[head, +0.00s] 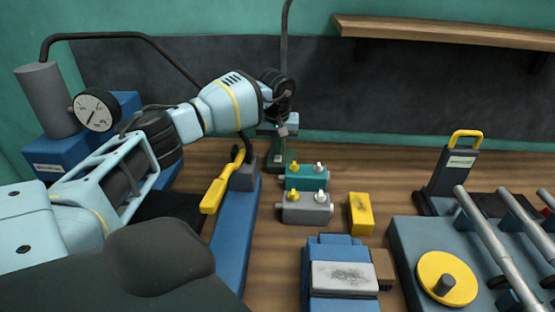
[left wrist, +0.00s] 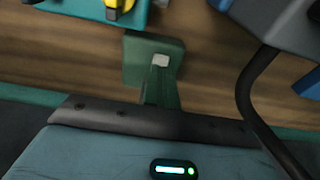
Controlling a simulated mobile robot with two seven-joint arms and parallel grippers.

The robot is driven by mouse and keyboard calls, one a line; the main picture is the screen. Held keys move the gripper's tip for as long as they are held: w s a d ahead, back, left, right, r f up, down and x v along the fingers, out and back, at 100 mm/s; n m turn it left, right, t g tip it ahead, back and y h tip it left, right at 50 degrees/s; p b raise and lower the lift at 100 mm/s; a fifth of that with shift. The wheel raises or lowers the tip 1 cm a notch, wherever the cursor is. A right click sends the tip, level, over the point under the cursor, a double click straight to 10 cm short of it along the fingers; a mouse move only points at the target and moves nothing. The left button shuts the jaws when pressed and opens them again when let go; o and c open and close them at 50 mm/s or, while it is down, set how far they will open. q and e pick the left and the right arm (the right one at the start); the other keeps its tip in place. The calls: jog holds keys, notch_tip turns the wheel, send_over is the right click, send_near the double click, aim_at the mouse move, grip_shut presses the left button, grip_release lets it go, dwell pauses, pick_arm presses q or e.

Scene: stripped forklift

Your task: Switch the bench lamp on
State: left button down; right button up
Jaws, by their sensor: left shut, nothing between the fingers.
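The bench lamp has a green base (head: 279,162) at the back of the bench and a dark stem (head: 287,30) rising out of the top of the head view. Its head is not in view, and I cannot make out its switch clearly. My left gripper (head: 283,130) is shut and empty, pointing down just above the lamp base. In the left wrist view, the green base (left wrist: 138,62) lies behind a pale tip at the gripper's fingers (left wrist: 160,61). I cannot tell whether they touch. My right gripper is not in view.
Teal (head: 306,178) and grey (head: 305,209) boxes with knobs stand in front of the lamp. A yellow block (head: 360,214) is beside them. A yellow-handled clamp (head: 222,182) on a blue rail is left of the lamp. A wooden shelf (head: 450,33) hangs at upper right.

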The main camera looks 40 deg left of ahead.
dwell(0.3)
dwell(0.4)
pick_arm(q)
jog(key=shift+f, duration=0.2)
jog(key=shift+f, duration=0.15)
jog(key=shift+f, duration=0.3)
jog(key=shift+f, duration=0.15)
dwell(0.3)
